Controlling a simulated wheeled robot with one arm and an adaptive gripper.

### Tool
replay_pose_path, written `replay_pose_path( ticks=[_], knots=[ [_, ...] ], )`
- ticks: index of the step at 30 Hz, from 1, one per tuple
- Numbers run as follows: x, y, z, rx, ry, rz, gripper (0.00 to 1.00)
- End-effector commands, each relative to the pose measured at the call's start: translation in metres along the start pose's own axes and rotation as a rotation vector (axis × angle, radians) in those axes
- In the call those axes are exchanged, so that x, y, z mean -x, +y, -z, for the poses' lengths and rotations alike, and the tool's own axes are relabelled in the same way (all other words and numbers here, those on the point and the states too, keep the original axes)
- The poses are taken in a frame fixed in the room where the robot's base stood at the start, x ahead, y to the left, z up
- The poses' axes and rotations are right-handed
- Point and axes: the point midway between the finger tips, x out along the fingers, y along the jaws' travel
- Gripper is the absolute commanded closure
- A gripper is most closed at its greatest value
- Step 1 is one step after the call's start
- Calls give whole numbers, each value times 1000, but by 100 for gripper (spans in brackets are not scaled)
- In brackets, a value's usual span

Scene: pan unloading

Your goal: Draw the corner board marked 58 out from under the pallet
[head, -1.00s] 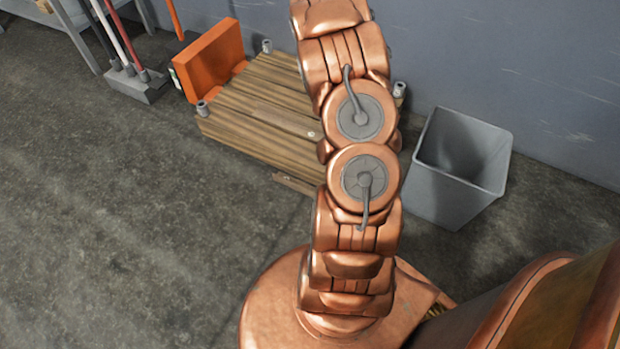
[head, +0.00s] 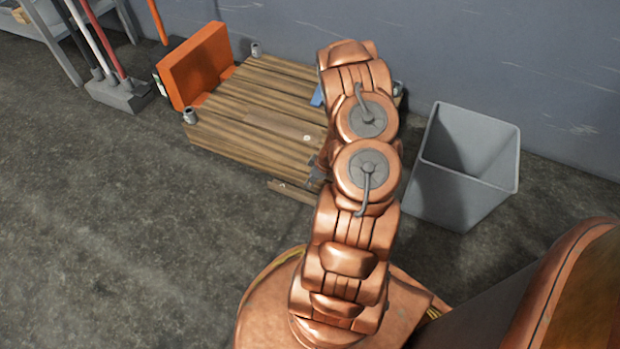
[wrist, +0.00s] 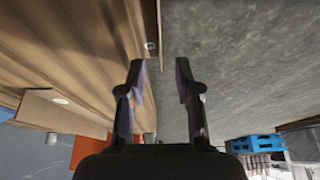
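A narrow wooden board (head: 289,191) sticks out from under the front edge of the wooden pallet (head: 238,118). A pale round mark shows on it, but no number is readable. In the wrist view the board (wrist: 149,45) lies along the pallet's edge (wrist: 122,40), just beyond the left finger. My gripper (wrist: 161,72) is open and empty, with its fingertips pointing along the floor side of that edge. In the head view my gripper (head: 315,174) is mostly hidden by my arm, close to the board's right end.
An orange block (head: 194,66) stands at the pallet's left end, with grey posts at the corners. A blue item (head: 317,95) is partly hidden behind my arm. A grey bin (head: 462,165) stands to the right. Floor at the front left is clear.

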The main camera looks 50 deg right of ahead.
Motion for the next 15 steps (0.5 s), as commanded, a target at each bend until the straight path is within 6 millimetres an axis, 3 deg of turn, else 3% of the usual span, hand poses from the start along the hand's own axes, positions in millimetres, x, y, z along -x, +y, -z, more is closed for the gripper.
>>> replay_pose_path(
  ticks=[7, 15],
  knots=[
    [-10, 0, -4, -1, 0, -1, 67],
    [-48, -1, -20, -1, -1, 3, 67]
  ],
)
